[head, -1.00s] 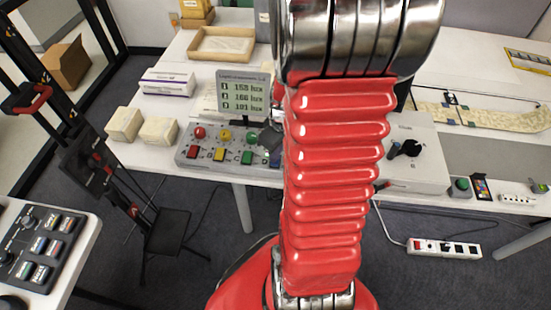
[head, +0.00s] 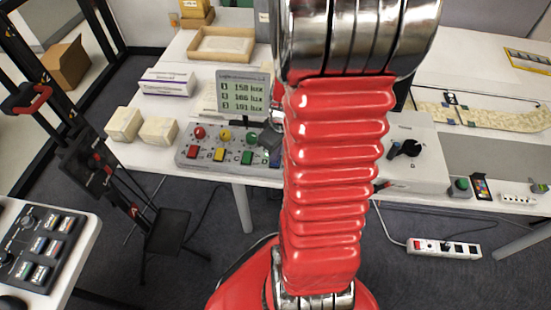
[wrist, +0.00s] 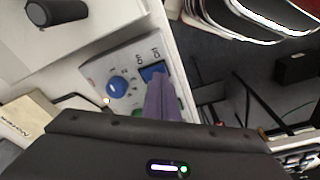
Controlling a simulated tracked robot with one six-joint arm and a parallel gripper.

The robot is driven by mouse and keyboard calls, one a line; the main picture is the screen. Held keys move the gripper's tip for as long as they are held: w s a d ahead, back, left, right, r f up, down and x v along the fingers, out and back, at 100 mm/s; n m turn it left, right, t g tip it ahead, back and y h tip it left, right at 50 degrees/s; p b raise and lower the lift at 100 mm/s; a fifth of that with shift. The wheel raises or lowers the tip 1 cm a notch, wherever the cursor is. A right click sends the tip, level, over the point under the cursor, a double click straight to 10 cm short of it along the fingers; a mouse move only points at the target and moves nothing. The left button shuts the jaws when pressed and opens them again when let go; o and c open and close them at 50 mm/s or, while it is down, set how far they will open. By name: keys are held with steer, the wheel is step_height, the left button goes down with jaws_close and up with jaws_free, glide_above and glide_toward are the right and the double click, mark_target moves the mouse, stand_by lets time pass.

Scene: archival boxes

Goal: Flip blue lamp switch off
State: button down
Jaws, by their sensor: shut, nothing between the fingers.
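In the wrist view, a pale panel carries a blue round knob (wrist: 117,88) and a blue switch (wrist: 152,72) with "ON" lettering beside it. My gripper (wrist: 158,82) is shut and empty, its narrow fingers reaching over the panel. The fingertips overlap the near part of the blue switch; I cannot tell whether they touch it. The fingers hide part of the switch, so its position is unclear. In the head view, the grey control panel (head: 181,159) shows red, yellow and green knobs and switches.
A lux display (head: 243,92) stands behind the panel. Pale blocks (head: 124,123) and a white box (head: 167,83) lie to its left. A white unit with a black knob (head: 408,149) stands right of my arm. A power strip (head: 444,248) lies on the floor.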

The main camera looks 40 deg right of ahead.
steer(key=shift+f, duration=0.45)
stand_by(0.5)
step_height(320, 180, up, 7)
stand_by(1.1)
stand_by(0.6)
steer(key=s+a+r+t, duration=0.2)
steer(key=a+r, duration=0.6)
steer(key=a, duration=0.3)
steer(key=s+a+r+m+t, duration=0.1)
steer(key=s+a+r, duration=0.1)
steer(key=a+r, duration=0.7)
steer(key=a, duration=0.3)
steer(key=shift+r+m+t, duration=0.3)
steer(key=shift+t, duration=0.1)
